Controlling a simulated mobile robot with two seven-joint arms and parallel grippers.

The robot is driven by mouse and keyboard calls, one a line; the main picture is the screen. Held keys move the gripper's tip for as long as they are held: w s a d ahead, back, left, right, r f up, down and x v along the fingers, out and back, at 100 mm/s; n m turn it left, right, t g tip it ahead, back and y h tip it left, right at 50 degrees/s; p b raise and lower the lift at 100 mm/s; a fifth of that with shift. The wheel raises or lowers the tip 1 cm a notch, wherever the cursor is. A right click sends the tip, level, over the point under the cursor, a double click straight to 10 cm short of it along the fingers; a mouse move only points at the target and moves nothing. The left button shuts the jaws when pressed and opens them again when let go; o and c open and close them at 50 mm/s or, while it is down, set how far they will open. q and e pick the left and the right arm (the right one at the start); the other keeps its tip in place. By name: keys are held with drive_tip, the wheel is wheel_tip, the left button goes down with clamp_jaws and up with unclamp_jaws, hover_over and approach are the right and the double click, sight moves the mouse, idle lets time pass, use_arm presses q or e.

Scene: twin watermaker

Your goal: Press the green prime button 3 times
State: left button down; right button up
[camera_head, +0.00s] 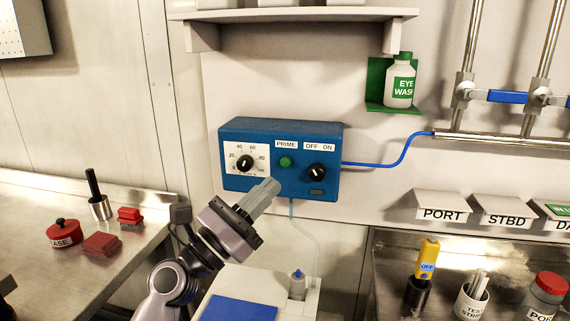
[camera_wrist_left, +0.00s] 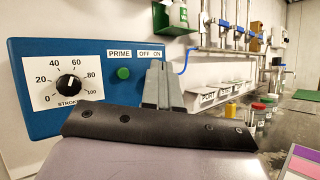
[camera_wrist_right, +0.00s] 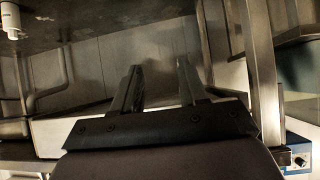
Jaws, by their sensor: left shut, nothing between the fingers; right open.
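The green prime button (camera_head: 285,161) is on the front of a blue control box (camera_head: 232,180) on the wall, below the PRIME label. It also shows in the left wrist view (camera_wrist_left: 123,73), left of my fingers. My left gripper (camera_head: 268,186) is shut and empty, in front of the box's lower edge, below and left of the button in the head view. It looks apart from the button. My right gripper (camera_wrist_right: 158,80) is open and empty in the right wrist view. It is not in the head view.
A stroke dial (camera_head: 245,163) and an OFF/ON knob (camera_head: 317,172) flank the button. A blue tube (camera_head: 400,158) leaves the box to the right. Counters with small items stand on both sides.

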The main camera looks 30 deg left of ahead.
use_arm(q)
drive_tip(key=b, duration=0.2)
approach(286, 162)
drive_tip(key=w+d+r, duration=0.3)
drive_tip(key=r, duration=0.1)
drive_tip(key=shift+w+d, duration=0.25)
drive_tip(key=shift+w, duration=0.1)
idle(1.4)
drive_tip(key=shift+w+a, duration=0.1)
drive_tip(key=shift+w, duration=0.2)
drive_tip(key=shift+w+a+b, duration=0.15)
drive_tip(key=shift+w+b, duration=0.2)
drive_tip(key=shift+w, duration=0.1)
idle(0.6)
idle(0.4)
drive_tip(key=shift+s+d+p, duration=0.25)
drive_tip(key=shift+s+p, duration=0.2)
drive_tip(key=shift+s, duration=0.4)
